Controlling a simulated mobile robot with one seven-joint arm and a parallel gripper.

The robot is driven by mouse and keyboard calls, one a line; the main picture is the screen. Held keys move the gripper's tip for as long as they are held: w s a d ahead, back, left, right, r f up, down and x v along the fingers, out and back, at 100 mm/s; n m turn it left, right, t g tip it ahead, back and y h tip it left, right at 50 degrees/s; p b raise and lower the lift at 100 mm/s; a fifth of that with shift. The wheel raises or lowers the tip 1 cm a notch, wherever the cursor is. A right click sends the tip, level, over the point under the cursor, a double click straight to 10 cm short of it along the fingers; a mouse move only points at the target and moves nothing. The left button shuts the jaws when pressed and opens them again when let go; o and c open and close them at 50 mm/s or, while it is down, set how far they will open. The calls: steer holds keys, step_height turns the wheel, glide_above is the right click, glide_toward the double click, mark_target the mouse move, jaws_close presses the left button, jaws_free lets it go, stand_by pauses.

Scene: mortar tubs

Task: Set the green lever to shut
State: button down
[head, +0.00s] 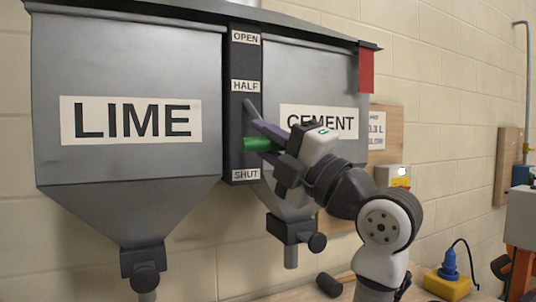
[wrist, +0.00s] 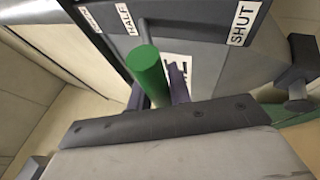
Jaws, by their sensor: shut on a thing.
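The green lever (head: 257,144) has a round green handle in front of the dark marked strip (head: 240,62) between the two hoppers. In the head view the handle is between the HALF (head: 245,86) and SHUT (head: 245,174) labels, nearer SHUT. In the wrist view the handle (wrist: 147,68) points toward the camera, with HALF to its left and SHUT (wrist: 242,23) to its right. My gripper (head: 264,137) is shut on the handle from the right. Its dark purple fingers, also in the wrist view (wrist: 157,92), are on either side of the handle.
The LIME hopper (head: 130,65) is left of the strip and the CEMENT hopper (head: 310,80) right, partly behind my arm. Each has an outlet with a dark knob below. A yellow box with a blue plug (head: 447,284) stands at lower right. A red tab (head: 366,70) hangs at upper right.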

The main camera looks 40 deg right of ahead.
steer(key=shift+w+f+b, duration=0.25)
steer(key=shift+f+b, duration=0.2)
steer(key=shift+f, duration=0.05)
steer(key=shift+w+d+f, duration=0.1)
steer(key=shift+w+f, duration=0.05)
steer(key=shift+w, duration=0.05)
steer(key=c, duration=1.3)
jaws_free()
steer(key=shift+w, duration=0.1)
steer(key=shift+s, duration=0.2)
steer(key=b+v, duration=0.3)
steer(key=v, duration=1)
steer(key=shift+s+b, duration=0.3)
steer(key=shift+d, duration=0.15)
